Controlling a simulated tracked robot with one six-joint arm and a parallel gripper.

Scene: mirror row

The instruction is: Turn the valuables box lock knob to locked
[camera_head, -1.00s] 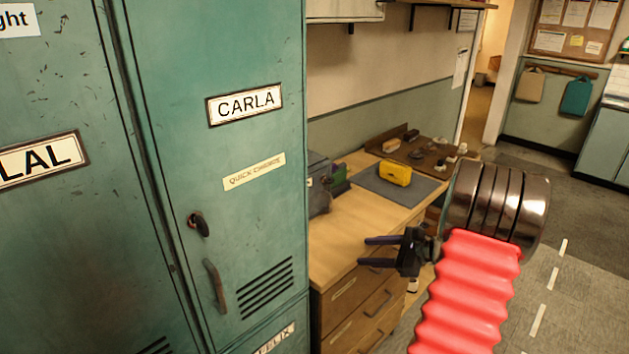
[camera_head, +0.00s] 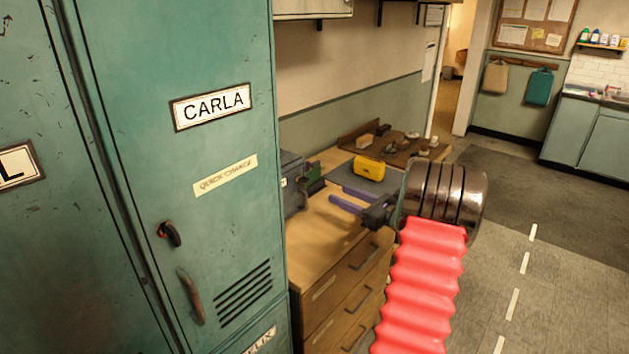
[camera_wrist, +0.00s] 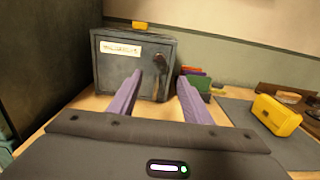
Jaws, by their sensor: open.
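A dark grey metal box (camera_wrist: 118,62) stands on the wooden bench in the wrist view, with a pale label (camera_wrist: 120,48) too blurred to read. A dark knob or lever (camera_wrist: 160,62) is on the right part of its front. Its exact setting is hard to tell. The box shows only partly in the head view (camera_head: 292,183), behind the locker edge. My gripper (camera_wrist: 160,83) is open and empty. Its two purple fingers point towards the box front, with the knob roughly between them in the picture. My gripper also shows in the head view (camera_head: 332,204), above the bench.
Green lockers (camera_head: 215,150) stand at the left, close to the box. Coloured upright items (camera_wrist: 195,78) stand right of the box. A yellow case (camera_wrist: 276,114) lies on a grey mat (camera_wrist: 236,106), with a brown tray (camera_head: 400,151) behind. Open floor lies at the right.

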